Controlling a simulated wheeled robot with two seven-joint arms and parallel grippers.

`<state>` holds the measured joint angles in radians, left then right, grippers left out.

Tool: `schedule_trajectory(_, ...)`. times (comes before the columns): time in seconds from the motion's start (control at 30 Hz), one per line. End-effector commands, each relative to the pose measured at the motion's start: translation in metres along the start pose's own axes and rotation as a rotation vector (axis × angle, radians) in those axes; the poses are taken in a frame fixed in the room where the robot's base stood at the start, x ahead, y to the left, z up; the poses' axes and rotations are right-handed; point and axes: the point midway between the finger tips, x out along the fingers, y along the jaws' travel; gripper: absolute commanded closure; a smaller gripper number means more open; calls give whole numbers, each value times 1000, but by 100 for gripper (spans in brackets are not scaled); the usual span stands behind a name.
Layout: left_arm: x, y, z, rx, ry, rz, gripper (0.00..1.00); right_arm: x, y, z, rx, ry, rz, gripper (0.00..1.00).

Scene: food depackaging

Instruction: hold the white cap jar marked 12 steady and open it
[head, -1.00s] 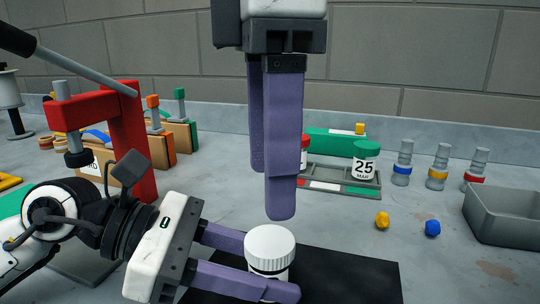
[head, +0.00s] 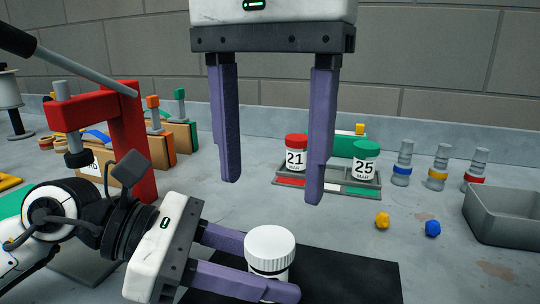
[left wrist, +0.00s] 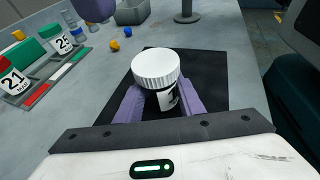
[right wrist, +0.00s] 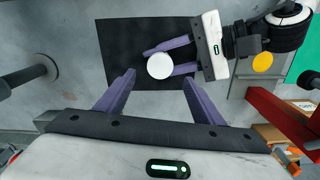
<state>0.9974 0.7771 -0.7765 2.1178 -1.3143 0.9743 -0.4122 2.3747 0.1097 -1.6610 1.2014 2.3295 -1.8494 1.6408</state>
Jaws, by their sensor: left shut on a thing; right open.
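The white cap jar (head: 270,250) stands upright on the black mat (head: 350,280), its ribbed cap on. It also shows in the left wrist view (left wrist: 157,70), where its label is mostly hidden, and from above in the right wrist view (right wrist: 160,66). My left gripper (head: 270,272) is shut on the jar's body below the cap, one finger on each side. My right gripper (head: 268,192) is open and empty, pointing down above the jar, fingers well apart and clear of the cap.
A tray (head: 330,184) behind holds a red-capped jar (head: 296,154) marked 21 and a green-capped jar (head: 364,160) marked 25. Yellow (head: 382,220) and blue (head: 432,228) lumps lie right, near a grey bin (head: 505,215). A red press (head: 125,140) stands left.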

Motion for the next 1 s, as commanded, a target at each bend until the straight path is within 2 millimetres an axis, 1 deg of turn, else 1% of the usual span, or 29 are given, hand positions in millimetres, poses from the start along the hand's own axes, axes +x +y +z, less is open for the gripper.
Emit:
schedule_trajectory(0.03,0,0,0,0,0,0,100,0,0,0,101,0,-1,38)
schedule_trajectory(0.1,0,0,0,0,0,0,100,0,0,0,237,0,-1,38)
schedule_trajectory(0.2,0,0,0,0,0,0,100,0,0,0,401,0,-2,38)
schedule_trajectory(0.3,0,0,0,0,0,0,100,0,0,0,519,0,-2,38)
schedule_trajectory(0.4,0,0,0,0,0,0,100,0,0,0,591,0,-2,38)
schedule_trajectory(0.47,0,0,0,0,0,0,100,1,0,0,614,0,-1,38)
schedule_trajectory(0.57,0,0,0,0,0,0,100,8,0,0,626,1,-1,38)
schedule_trajectory(0.9,0,0,0,0,0,0,100,59,1,-1,625,0,0,38)
schedule_trajectory(1.0,0,0,0,0,0,0,100,70,0,-1,625,1,-1,38)
